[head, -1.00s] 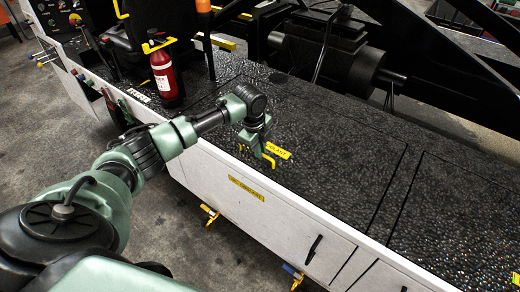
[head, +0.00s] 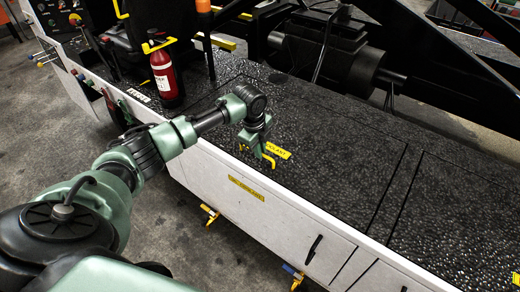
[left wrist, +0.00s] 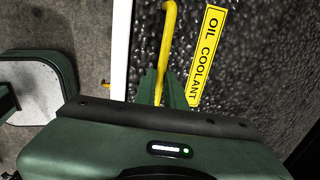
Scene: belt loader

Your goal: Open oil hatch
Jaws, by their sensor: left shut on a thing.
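The oil hatch is a panel in the black textured deck (head: 310,140), with a yellow "OIL COOLANT" label that reads clearly in the left wrist view (left wrist: 207,50). A yellow handle (left wrist: 168,45) stands beside the label, close to the deck's white edge. My left gripper (head: 262,158) is over the deck edge, and its green fingers (left wrist: 162,90) are shut on the yellow handle. The handle's lower part is hidden between the fingers. The hatch appears flush with the deck. My right gripper is in neither view.
A red fire extinguisher (head: 165,76) stands on the deck behind my left arm. A black cylindrical machine part (head: 350,72) and dark beams are at the back. The white side panel (head: 285,215) drops to the grey floor. The deck to the right is clear.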

